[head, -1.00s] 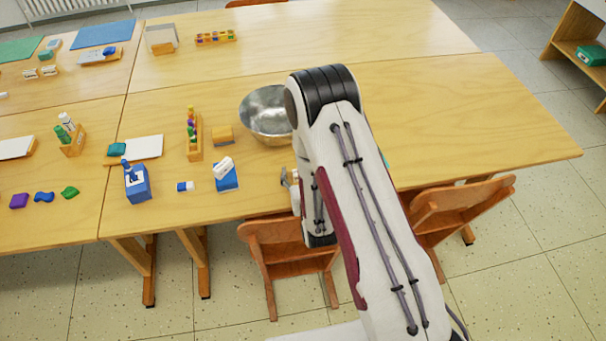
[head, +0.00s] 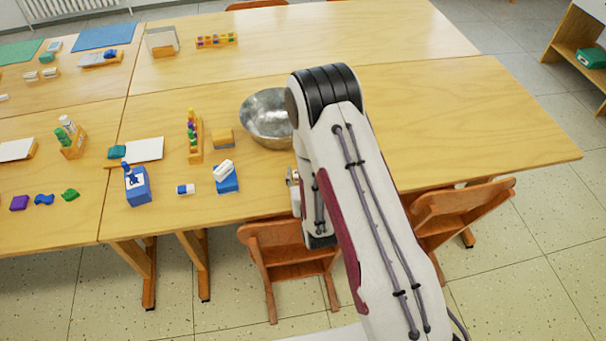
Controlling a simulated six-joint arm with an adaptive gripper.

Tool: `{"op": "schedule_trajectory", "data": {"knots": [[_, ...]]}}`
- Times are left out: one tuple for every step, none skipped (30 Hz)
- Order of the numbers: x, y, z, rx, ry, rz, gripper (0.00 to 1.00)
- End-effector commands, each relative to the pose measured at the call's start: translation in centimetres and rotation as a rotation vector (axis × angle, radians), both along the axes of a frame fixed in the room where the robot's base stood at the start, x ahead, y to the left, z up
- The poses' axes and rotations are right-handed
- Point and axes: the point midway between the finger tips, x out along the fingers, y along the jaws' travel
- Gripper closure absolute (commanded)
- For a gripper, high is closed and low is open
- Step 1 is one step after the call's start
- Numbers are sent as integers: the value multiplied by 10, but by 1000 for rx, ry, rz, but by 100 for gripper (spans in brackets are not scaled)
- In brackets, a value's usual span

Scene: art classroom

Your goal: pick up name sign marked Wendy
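I cannot make out a sign that reads Wendy; no lettering is legible in the head view. My arm covers part of the table to the right of the metal bowl, so things there are hidden. Only a small metallic edge of my gripper (head: 293,179) shows left of my arm, near the table's front edge. Its fingertips are hidden behind the arm, so I cannot see whether it is open or holds anything.
The metal bowl (head: 266,119) stands beside my arm. Chairs (head: 290,252) (head: 455,214) stand at the front. The table's right side (head: 470,115) is clear.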

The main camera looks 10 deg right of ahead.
Motion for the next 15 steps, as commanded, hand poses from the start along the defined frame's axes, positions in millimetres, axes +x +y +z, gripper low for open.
{"op": "schedule_trajectory", "data": {"knots": [[0,0,4,0,-2,0,73],[0,0,7,0,-2,0,73],[0,0,10,0,-3,0,73],[0,0,12,0,-3,0,73],[0,0,15,0,-3,0,73],[1,0,19,0,-4,0,73],[1,0,22,0,-4,0,73],[1,0,25,0,-3,0,73],[1,0,29,0,-3,0,73],[1,0,33,0,-4,0,73],[0,0,36,0,-4,0,73],[1,0,41,0,-5,0,73],[1,0,44,0,-4,0,73],[1,0,47,0,-4,0,73],[1,0,52,0,-4,0,73]]}}
